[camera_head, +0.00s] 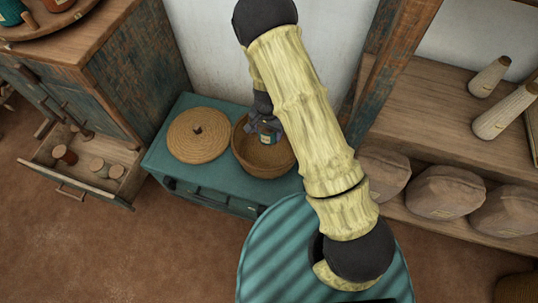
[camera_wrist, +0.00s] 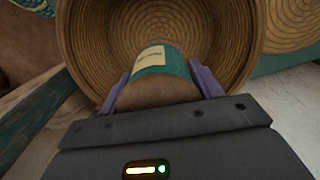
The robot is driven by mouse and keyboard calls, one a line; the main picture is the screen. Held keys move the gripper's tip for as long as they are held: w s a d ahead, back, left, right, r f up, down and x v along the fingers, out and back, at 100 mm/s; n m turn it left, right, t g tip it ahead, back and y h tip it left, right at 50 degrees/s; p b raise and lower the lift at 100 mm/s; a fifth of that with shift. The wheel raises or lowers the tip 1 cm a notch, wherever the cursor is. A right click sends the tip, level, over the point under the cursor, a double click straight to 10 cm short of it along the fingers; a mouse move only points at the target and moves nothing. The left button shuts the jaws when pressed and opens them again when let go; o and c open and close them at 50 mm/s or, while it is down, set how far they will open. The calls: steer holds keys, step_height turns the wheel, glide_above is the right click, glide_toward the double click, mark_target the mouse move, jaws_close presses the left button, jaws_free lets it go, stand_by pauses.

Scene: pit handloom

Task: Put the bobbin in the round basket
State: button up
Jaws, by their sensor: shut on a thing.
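The round basket (camera_head: 240,158) is woven, tan and open at the top. It stands on the right part of a low teal chest, and its coiled inside fills the upper middle of the wrist view (camera_wrist: 247,45). My gripper (camera_head: 266,134) is at the basket's mouth, pointing down into it. In the wrist view its purple fingers (camera_wrist: 160,78) are shut on the bobbin (camera_wrist: 178,61), a brown and teal piece with a pale label. The bobbin shows in front of the basket's inside; whether it touches the bottom I cannot tell. In the head view my gripper mostly hides it.
A woven lid (camera_head: 190,148) with a small knob lies on the teal chest (camera_head: 160,160) left of the basket. An open drawer (camera_head: 62,176) at far left holds several spools. Shelves (camera_head: 425,95) at right carry pale cones and brown sacks (camera_head: 445,192).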

steer(key=shift+s+a, duration=0.1)
steer(key=shift+a, duration=0.1)
steer(key=b, duration=0.1)
glide_above(267, 152)
step_height(267, 152, down, 6)
steer(key=shift+d+f, duration=0.1)
steer(key=shift+s, duration=0.1)
steer(key=shift+f+b, duration=0.4)
steer(key=shift+f, duration=1.45)
steer(key=shift+f, duration=0.15)
steer(key=o, duration=1.1)
steer(key=shift+o, duration=0.2)
step_height(267, 152, up, 12)
steer(key=shift+r+p, duration=0.15)
steer(key=shift+p, duration=1)
